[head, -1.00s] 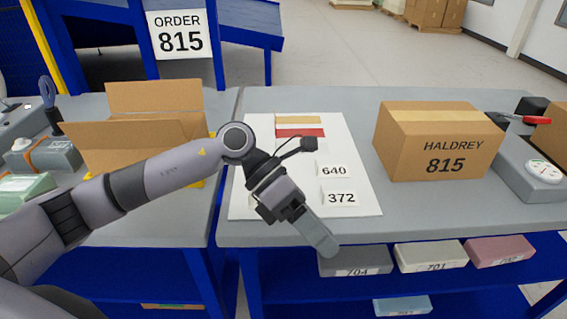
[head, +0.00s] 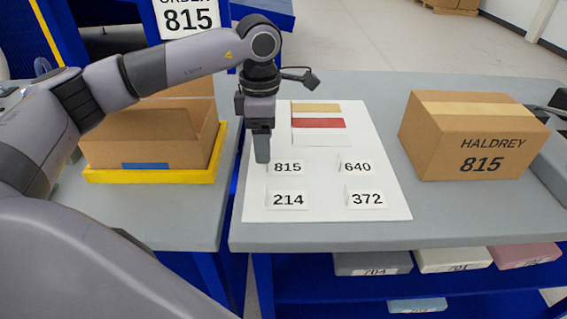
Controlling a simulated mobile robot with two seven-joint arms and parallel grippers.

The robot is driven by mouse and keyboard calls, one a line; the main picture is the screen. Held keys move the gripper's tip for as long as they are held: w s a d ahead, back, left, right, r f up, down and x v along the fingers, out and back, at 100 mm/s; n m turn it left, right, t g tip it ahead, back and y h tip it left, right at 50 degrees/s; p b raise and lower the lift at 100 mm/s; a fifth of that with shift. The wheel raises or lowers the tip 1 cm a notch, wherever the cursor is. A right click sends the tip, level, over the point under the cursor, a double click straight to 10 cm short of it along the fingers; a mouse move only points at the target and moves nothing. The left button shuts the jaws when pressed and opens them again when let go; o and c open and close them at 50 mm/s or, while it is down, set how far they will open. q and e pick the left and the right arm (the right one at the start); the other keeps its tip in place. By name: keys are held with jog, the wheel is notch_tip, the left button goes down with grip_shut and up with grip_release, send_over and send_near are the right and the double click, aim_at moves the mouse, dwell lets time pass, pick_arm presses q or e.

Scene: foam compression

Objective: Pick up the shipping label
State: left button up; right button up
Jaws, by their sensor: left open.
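Several small white labels lie on a white sheet (head: 325,208) on the grey table. The label marked 815 (head: 288,168) is at the upper left, 640 (head: 357,167) at the upper right, 214 (head: 288,200) at the lower left and 372 (head: 367,199) at the lower right. My left gripper (head: 262,160) points down just left of the 815 label, empty, and seems to be apart from it. Its fingers line up in this view, so the gap between them is hidden. My right gripper is not in view.
A closed carton marked HALDREY 815 (head: 475,150) stands right of the sheet. An open carton (head: 145,140) sits in a yellow frame (head: 150,176) at the left. A sign (head: 188,18) reads 815. Beige and red strips (head: 318,123) lie on the sheet's far part.

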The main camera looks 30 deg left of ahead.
aim_at(286, 162)
pick_arm(q)
jog(key=shift+w+d+f, duration=0.1)
jog(key=shift+w+f, duration=0.05)
jog(key=shift+f, duration=0.85)
jog(key=shift+w+f, duration=0.15)
jog(key=shift+f, duration=0.8)
jog(key=c, duration=1.1)
jog(key=shift+o, duration=0.2)
jog(key=shift+r, duration=0.15)
